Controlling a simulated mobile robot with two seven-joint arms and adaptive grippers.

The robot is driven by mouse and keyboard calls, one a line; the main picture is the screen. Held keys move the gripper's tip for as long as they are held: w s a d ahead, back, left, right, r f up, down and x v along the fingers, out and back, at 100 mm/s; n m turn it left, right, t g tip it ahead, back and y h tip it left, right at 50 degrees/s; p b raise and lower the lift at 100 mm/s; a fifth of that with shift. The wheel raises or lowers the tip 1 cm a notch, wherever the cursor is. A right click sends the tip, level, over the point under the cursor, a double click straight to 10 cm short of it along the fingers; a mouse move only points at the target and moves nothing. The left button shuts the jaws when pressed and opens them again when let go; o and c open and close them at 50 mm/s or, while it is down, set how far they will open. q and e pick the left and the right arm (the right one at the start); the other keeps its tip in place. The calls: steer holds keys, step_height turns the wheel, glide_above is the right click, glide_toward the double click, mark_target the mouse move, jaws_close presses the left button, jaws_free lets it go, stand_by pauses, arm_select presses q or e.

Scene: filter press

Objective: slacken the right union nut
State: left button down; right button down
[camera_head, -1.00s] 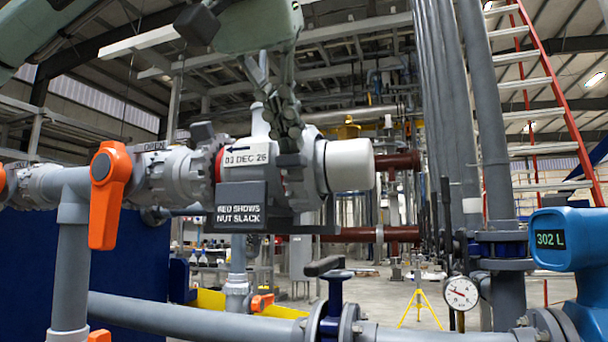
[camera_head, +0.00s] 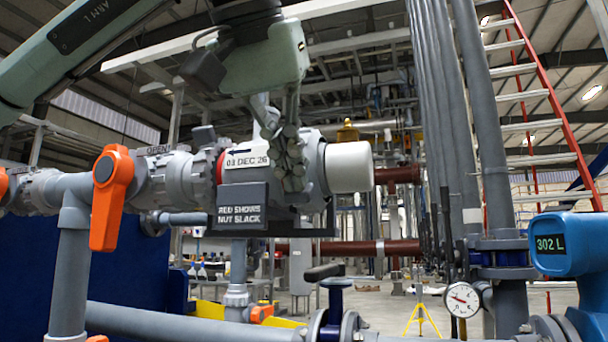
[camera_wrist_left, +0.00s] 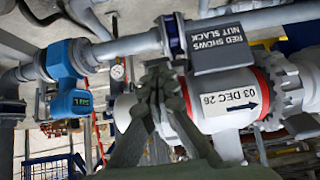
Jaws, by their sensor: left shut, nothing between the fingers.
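The right union nut (camera_head: 314,165) is a grey ring between the housing with the date label "03 DEC 26" (camera_head: 247,158) and a pale cylinder end (camera_head: 349,167). My left gripper (camera_head: 292,172) comes down from above in front of it and hides part of the nut. Its fingers are shut with nothing between them. In the left wrist view my left gripper (camera_wrist_left: 158,76) also overlaps the nut's side of the housing. A red band (camera_wrist_left: 187,100) shows there beside the fingers. Whether the fingers touch the nut I cannot tell. My right gripper is out of view.
A dark sign "RED SHOWS NUT SLACK" (camera_head: 241,207) hangs below the housing. To its left are another ribbed grey nut (camera_wrist_left: 286,86) and an orange valve handle (camera_head: 111,198). A blue meter (camera_head: 575,255), a gauge (camera_head: 462,300) and vertical pipes stand to the right.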

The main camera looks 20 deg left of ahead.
mark_target(298, 193)
arm_select(q)
steer(key=shift+w+d+f, duration=0.1)
steer(key=shift+w+f, duration=0.2)
steer(key=shift+f, duration=0.3)
steer(key=shift+w+d+f, duration=0.1)
steer(key=shift+w+f, duration=0.15)
steer(key=shift+f, duration=0.65)
steer(key=w+r+p+v, duration=0.1)
steer(key=p+v, duration=0.5)
steer(key=v, duration=0.2)
steer(key=shift+r, duration=0.25)
steer(key=shift+w, duration=0.1)
